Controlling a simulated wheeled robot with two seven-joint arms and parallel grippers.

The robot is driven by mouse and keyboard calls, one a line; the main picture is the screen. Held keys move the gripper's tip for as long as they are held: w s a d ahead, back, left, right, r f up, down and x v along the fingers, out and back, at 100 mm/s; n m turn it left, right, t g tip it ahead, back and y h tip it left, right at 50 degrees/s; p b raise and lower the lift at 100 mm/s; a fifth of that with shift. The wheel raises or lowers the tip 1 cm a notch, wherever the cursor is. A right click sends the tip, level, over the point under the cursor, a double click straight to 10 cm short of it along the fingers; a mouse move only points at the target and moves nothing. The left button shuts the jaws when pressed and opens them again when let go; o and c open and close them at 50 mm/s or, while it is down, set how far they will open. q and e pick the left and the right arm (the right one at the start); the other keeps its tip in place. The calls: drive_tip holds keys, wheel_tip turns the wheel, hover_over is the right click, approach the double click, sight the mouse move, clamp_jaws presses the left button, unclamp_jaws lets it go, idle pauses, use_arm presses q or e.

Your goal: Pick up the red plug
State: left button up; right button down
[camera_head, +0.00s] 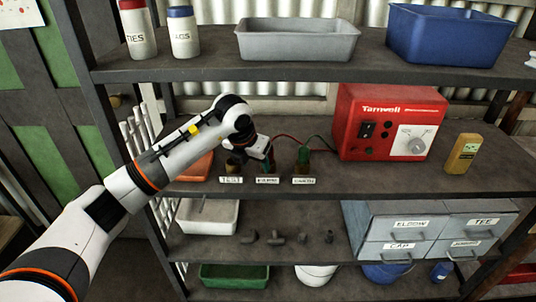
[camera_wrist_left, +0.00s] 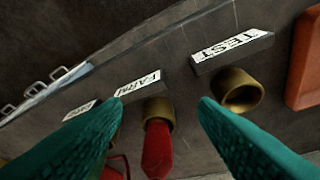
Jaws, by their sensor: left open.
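The red plug (camera_wrist_left: 157,150) shows in the left wrist view, seated in a brass socket (camera_wrist_left: 154,108) behind a label that seems to read FARM. My left gripper (camera_wrist_left: 162,104) is open, with one teal finger on each side of the red plug; whether they touch it I cannot tell. In the head view the left gripper (camera_head: 262,158) hangs over the middle socket and mostly hides the plug. An empty brass socket (camera_wrist_left: 240,90) stands behind the TEST label (camera_wrist_left: 231,46). A green plug (camera_head: 303,155) stands to the right. My right gripper is not in view.
A red Tarnwell box (camera_head: 390,105) stands right of the sockets, with red and green leads running towards it. An orange-red object (camera_head: 197,167) lies left of them. The upper shelf (camera_head: 200,68) holds a grey tray (camera_head: 297,42) and a blue bin (camera_head: 450,37).

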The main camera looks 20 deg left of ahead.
use_arm(q)
drive_tip(key=w, duration=0.2)
drive_tip(key=w+d, duration=0.1)
drive_tip(key=w, duration=0.1)
drive_tip(key=w+p, duration=0.1)
drive_tip(key=w, duration=0.1)
drive_tip(key=shift+d, duration=0.25)
drive_tip(key=shift+w+f+p, duration=0.1)
drive_tip(key=shift+f+p, duration=0.2)
drive_tip(key=shift+f, duration=0.25)
drive_tip(key=c, duration=1.1)
